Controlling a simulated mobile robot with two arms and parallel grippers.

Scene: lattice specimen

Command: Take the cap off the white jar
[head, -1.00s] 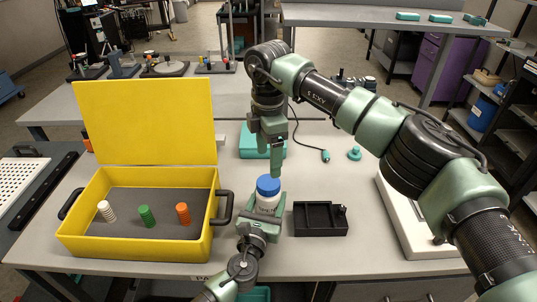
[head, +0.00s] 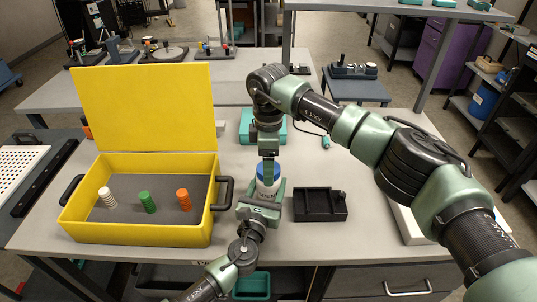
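The white jar (head: 267,189) with its blue cap (head: 262,171) stands upright on the grey table, right of the yellow case. My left gripper (head: 262,196) comes from the front with its fingers on both sides of the jar's body and appears shut on it. My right gripper (head: 267,168) points straight down from above at the cap, and one finger covers part of it. Its other finger is hidden, so I cannot tell whether it grips the cap. The cap sits on the jar.
An open yellow case (head: 140,233) with white, green and orange stacks stands at the left. A black tray (head: 320,216) lies close right of the jar. A teal box (head: 247,128) is behind my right gripper.

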